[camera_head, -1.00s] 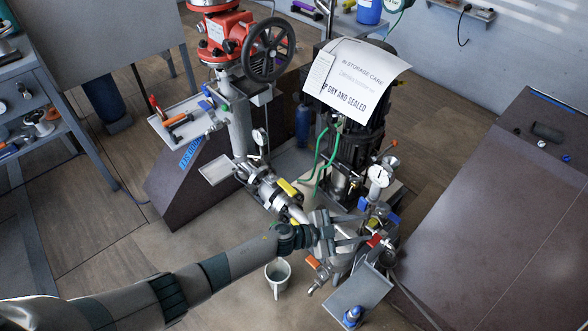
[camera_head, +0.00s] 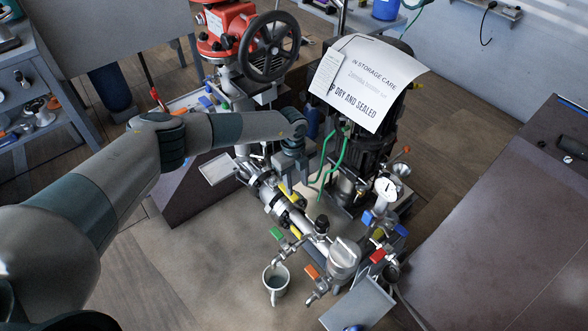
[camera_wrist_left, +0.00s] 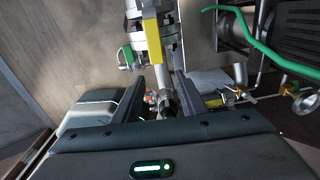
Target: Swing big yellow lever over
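A yellow lever (camera_head: 285,190) sits on the silver pipe fitting in the middle of the head view. A second yellow handle (camera_head: 297,232) shows lower on the same pipe run; I cannot tell which is bigger. My left gripper (camera_head: 287,178) hangs over the pipe just above the upper lever and partly covers it. In the left wrist view a yellow lever (camera_wrist_left: 157,44) lies just beyond the fingertips. The fingers (camera_wrist_left: 161,82) stand apart, with a silver pipe part (camera_wrist_left: 163,98) seen between them. No hold on the lever shows. My right gripper is out of view.
A red actuator (camera_head: 226,22) with a black handwheel (camera_head: 269,46) stands behind my arm. A motor with a paper sign (camera_head: 368,82) and green hoses (camera_head: 327,160) stands close on the right.

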